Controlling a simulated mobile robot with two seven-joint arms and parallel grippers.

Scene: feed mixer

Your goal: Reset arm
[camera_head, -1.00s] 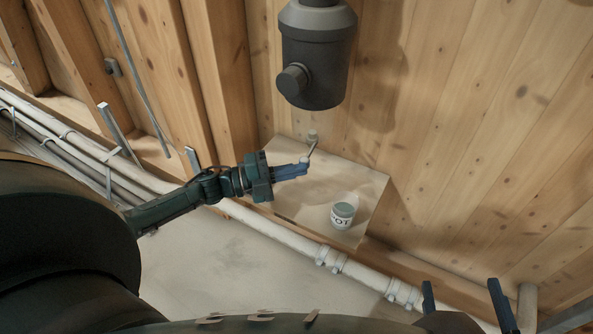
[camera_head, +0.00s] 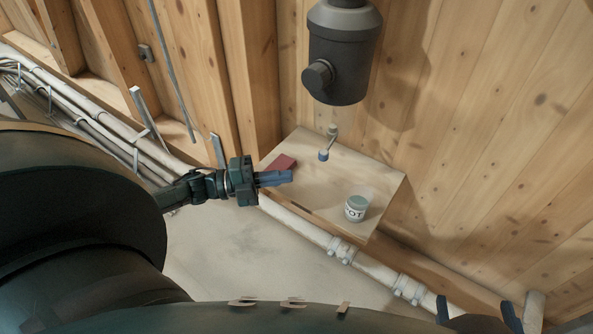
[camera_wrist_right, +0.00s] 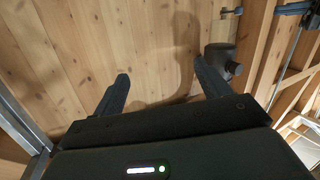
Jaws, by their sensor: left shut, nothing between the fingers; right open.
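My left gripper (camera_head: 276,178) is shut and empty, with blue fingers, in front of the left edge of a small wall shelf (camera_head: 384,185) in the head view. My right gripper (camera_head: 478,311) shows at the bottom right of the head view with its two fingers apart. In the right wrist view, the right gripper (camera_wrist_right: 160,84) is open and empty, facing the wooden wall.
On the shelf are a red block (camera_head: 283,163), a white labelled jar (camera_head: 355,209) and a small crank handle (camera_head: 328,146) with a blue knob. A dark cylindrical housing (camera_head: 342,50) hangs above. White pipes (camera_head: 340,248) run below the shelf.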

